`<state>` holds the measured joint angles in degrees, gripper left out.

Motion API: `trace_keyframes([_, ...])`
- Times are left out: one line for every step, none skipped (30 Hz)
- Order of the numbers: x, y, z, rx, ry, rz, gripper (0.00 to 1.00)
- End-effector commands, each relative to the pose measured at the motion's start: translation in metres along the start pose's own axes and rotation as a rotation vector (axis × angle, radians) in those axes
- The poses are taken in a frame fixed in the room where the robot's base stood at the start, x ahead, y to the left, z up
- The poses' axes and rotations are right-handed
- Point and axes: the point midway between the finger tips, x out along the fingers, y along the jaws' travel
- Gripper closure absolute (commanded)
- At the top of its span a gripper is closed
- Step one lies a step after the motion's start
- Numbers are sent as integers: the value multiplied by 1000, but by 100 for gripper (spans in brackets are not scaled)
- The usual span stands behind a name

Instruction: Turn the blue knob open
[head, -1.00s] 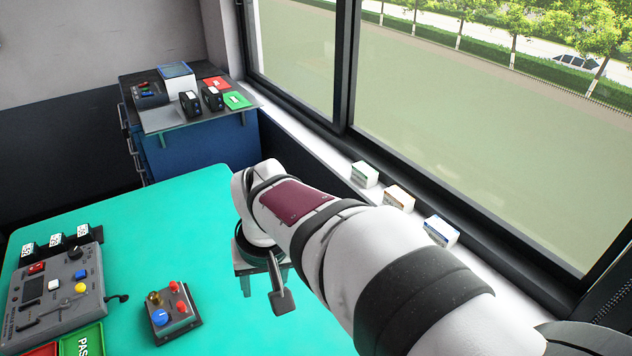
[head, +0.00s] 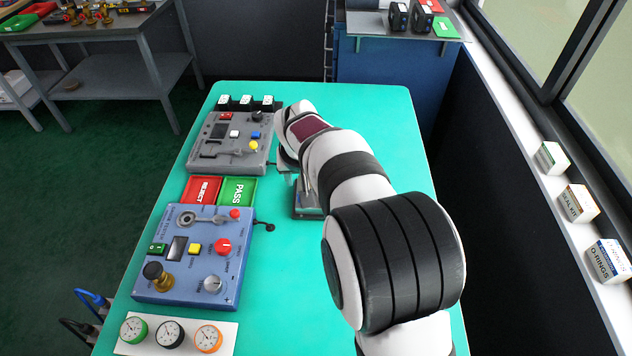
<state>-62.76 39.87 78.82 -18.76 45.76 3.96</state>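The small grey block (head: 306,212) sits on the teal table, partly hidden behind my arm. Its top, where the earlier view shows a blue knob, is covered by my arm and gripper, so I cannot see the blue knob now. My gripper (head: 303,186) is over or beside this block, pointing down. Its fingertips are small and mostly hidden, so I cannot tell whether it is open or shut, or whether it touches the block.
A grey panel (head: 206,156) with a small blue button stands left of my gripper. A red tray (head: 201,190) and a green tray (head: 239,190) lie nearer, then a blue panel (head: 180,287) and several gauges. Table (head: 290,300) right of the blue panel is clear.

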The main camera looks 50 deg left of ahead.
Motion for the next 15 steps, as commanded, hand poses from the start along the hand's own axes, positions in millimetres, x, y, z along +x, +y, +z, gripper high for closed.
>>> trace_keyframes([16,1,2,0,-5,1,48])
trace_keyframes([25,1,2,0,-5,1,48])
trace_keyframes([38,1,2,-1,-5,1,48])
trace_keyframes([47,1,2,-1,-4,1,48])
trace_keyframes([56,1,2,-1,-5,1,48])
trace_keyframes([67,1,2,0,-4,1,48])
trace_keyframes([75,1,2,1,-5,1,48])
trace_keyframes([81,0,1,1,-3,1,48])
trace_keyframes([89,0,1,1,-2,0,48])
trace_keyframes([95,1,2,1,-3,0,48])
trace_keyframes([99,1,1,1,-2,0,48])
trace_keyframes([105,1,1,1,-2,0,48])
trace_keyframes([108,1,1,1,-2,0,48])
trace_keyframes([111,1,1,1,-2,0,48])
trace_keyframes([114,1,1,1,-2,0,48])
